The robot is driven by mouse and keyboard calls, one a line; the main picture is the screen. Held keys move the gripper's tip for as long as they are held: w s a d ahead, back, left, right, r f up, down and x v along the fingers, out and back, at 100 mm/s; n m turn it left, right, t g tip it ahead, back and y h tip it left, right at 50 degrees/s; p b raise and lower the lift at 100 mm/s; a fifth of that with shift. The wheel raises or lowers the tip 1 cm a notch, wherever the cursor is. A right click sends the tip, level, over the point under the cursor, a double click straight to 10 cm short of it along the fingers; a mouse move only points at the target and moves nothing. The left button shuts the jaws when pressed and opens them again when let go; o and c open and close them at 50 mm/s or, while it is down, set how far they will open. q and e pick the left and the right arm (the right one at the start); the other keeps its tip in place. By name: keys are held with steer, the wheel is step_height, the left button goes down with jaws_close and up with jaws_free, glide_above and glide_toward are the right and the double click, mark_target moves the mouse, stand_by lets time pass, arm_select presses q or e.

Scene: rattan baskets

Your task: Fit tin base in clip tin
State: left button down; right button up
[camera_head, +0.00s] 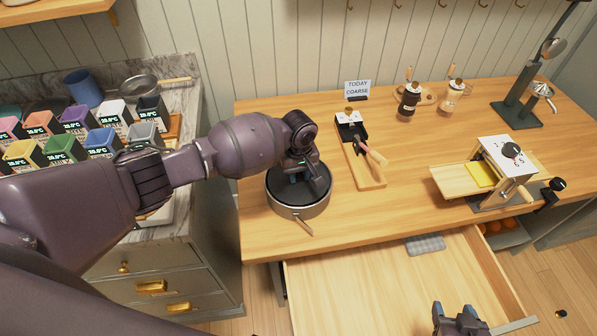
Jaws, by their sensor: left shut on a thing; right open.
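The round clip tin (300,212) sits on the wooden table near its front left, with a silver wall and its clip lever (305,229) pointing to the front. A dark disc, the tin base (280,187), shows within the tin's rim; whether it lies fully seated or slightly raised I cannot tell. My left gripper (292,179) points down over the tin, shut on the tin base, and its wrist hides the tin's back right part. My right gripper (459,322) is open and empty at the bottom right, above the open drawer.
An open, mostly empty drawer (380,285) juts out below the table. A wooden board (368,176) with tools lies right of the tin. A slicer-like device (505,160) stands further right. Several coloured boxes (75,150) crowd the left counter. The table between board and device is clear.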

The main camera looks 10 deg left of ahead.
arm_select(q)
steer(key=shift+f+b, duration=1.6)
steer(key=shift+f, duration=1.6)
steer(key=c, duration=0.8)
jaws_free()
step_height(320, 180, up, 10)
steer(key=shift+f+p, duration=0.25)
steer(key=shift+p, duration=0.3)
steer(key=shift+r, duration=0.7)
